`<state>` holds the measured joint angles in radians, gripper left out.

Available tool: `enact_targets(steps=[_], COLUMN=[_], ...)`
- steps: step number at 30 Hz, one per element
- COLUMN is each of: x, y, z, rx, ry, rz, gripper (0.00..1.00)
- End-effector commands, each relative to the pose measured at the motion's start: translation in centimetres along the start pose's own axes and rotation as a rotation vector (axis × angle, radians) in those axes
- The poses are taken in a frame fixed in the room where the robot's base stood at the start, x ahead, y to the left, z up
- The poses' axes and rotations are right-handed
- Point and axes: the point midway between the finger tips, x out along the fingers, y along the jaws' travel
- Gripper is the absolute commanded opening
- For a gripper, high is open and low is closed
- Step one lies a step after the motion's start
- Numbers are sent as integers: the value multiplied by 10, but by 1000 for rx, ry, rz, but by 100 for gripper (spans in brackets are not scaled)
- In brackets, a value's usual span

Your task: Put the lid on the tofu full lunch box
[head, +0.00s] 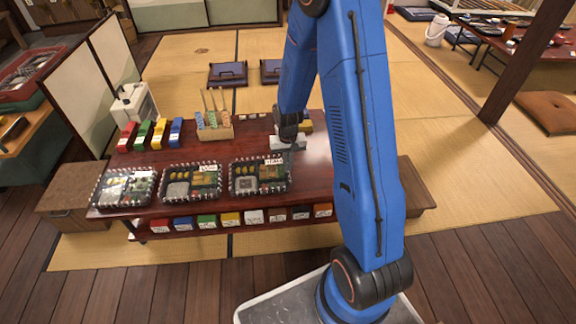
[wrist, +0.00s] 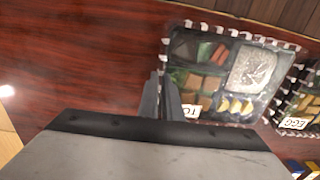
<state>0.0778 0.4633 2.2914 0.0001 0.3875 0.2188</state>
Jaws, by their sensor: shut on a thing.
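The lunch box (head: 248,191) nearest my gripper stands at the right of a row of three on the red-brown table. It has a dark rim with pale clips and holds food in sections. In the wrist view, the near box (wrist: 220,35) has a card (wrist: 191,111) partly hidden by a finger, reading "TO". My gripper (wrist: 160,78) points down just beyond that box's edge, its fingers close together. In the head view my gripper (head: 289,152) is at the box's back right corner. What it grips is too small or clear to make out. I cannot pick out a separate lid.
The middle box (head: 191,181), carded EGG in the wrist view, and a left box (head: 124,187) stand alongside. Coloured packs (head: 160,132), a holder of utensils (head: 215,131) and a white appliance (head: 134,103) stand behind. The table (head: 318,173) is bare right of the boxes.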

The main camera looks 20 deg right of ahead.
Motion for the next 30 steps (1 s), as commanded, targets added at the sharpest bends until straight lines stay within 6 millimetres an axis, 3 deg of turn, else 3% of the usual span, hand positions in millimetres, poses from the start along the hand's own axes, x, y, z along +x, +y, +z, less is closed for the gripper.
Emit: enact_targets(steps=[6,9,16,19,30], x=[0,0,0,0,-3], y=[0,0,0,0,0], z=[0,0,0,0,0], rx=[0,0,0,0,0], ry=[0,0,0,0,1], rz=[0,0,0,0,0], gripper=[0,24,27,49,49])
